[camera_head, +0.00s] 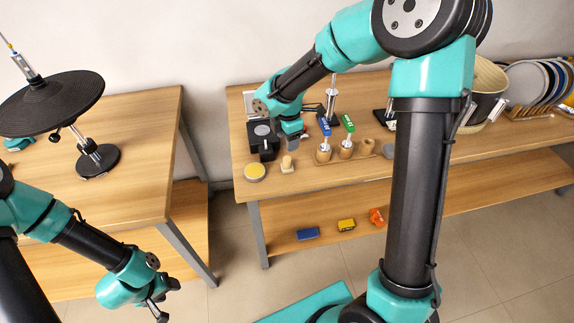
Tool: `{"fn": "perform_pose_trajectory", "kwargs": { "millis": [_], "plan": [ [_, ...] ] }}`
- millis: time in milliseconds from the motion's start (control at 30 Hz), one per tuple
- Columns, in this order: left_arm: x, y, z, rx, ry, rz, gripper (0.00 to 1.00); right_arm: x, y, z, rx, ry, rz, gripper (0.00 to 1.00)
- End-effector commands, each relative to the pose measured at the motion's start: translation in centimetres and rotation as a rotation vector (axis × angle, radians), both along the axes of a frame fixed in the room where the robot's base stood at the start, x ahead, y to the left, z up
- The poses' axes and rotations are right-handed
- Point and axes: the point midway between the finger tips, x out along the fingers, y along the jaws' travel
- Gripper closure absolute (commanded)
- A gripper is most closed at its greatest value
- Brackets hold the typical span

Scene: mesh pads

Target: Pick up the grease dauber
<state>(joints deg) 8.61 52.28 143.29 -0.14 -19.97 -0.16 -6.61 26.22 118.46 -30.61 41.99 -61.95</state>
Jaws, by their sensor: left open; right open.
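A small pale wooden-knobbed piece (287,164) stands near the front left of the right-hand table, beside a round yellow-topped tin (255,171); it looks most like the grease dauber, but I cannot be certain at this size. My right gripper (292,140) is open, above the table just behind the knobbed piece and apart from it. My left gripper (163,300) is open and empty, low in front of the left table.
A blue-handled tool (324,127) and a green-handled tool (348,124) stand in wooden cups right of my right gripper. A black block device (262,137) is close on its left. A black round pad (52,102) stands on the left table (150,130).

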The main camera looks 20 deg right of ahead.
Motion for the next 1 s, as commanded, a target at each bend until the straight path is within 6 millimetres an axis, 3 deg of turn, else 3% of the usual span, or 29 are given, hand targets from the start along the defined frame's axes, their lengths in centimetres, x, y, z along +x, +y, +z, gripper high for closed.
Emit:
{"fn": "perform_pose_trajectory", "kwargs": {
  "millis": [233,733,1000],
  "plan": [
    [0.0,0.0,0.0,0.000,0.000,0.000,0.50,0.0,0.0,-3.9,0.000,0.002,0.000,0.42],
    [0.0,0.0,0.0,0.000,0.000,0.000,0.50,0.0,0.0,-5.0,0.000,0.000,0.000,0.42],
    [0.0,0.0,0.0,0.000,0.000,0.000,0.50,-0.2,0.2,-8.2,0.000,0.003,0.000,0.42]
  ]
}}
